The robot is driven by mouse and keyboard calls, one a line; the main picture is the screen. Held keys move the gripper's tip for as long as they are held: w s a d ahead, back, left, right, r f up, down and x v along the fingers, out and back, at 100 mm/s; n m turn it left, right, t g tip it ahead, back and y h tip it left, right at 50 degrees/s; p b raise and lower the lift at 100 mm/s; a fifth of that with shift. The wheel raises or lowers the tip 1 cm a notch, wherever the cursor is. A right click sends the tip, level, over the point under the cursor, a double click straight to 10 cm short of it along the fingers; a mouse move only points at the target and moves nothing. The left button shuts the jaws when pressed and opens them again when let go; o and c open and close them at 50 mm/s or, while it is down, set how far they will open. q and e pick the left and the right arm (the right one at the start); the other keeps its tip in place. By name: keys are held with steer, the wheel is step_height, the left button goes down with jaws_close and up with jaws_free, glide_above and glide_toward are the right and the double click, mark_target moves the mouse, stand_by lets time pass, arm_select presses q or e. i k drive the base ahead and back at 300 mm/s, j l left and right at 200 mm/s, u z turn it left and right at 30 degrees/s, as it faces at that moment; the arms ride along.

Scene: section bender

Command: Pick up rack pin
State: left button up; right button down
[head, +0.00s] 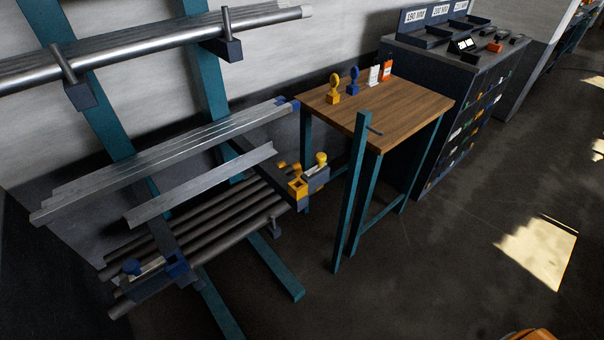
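Two ring-headed pieces that look like rack pins stand upright on the wooden table: a yellow one (334,90) and a blue one (353,82) just right of it. The teal rack (112,130) left of the table has a yellow square socket (298,188) at the end of one arm. A yellow knobbed piece (321,160) is beside that socket. I cannot tell which piece is the rack pin meant. Neither of my grippers shows in the head view.
Metal angles (165,160) and round bars (225,215) lie on the rack, their ends sticking out. The wooden table (400,108) also holds white and orange items. A teal post (352,190) stands at its front corner. A dark cabinet (440,110) stands behind.

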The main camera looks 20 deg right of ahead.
mark_target(334, 81)
steer(key=l+u, duration=0.2)
steer(key=l, duration=0.35)
steer(key=i+l+u, duration=0.15)
steer(key=l, duration=0.4)
steer(key=l+u, duration=0.2)
steer(key=l, duration=0.35)
steer(key=l+u, duration=0.15)
steer(key=l, duration=0.35)
steer(key=k+l+u, duration=0.2)
steer(key=l, duration=0.35)
steer(key=l+u, duration=0.2)
steer(key=l, duration=0.35)
steer(key=k+l+u, duration=0.15)
steer(key=l, duration=0.35)
steer(key=k+l+u, duration=0.2)
steer(key=l, duration=0.3)
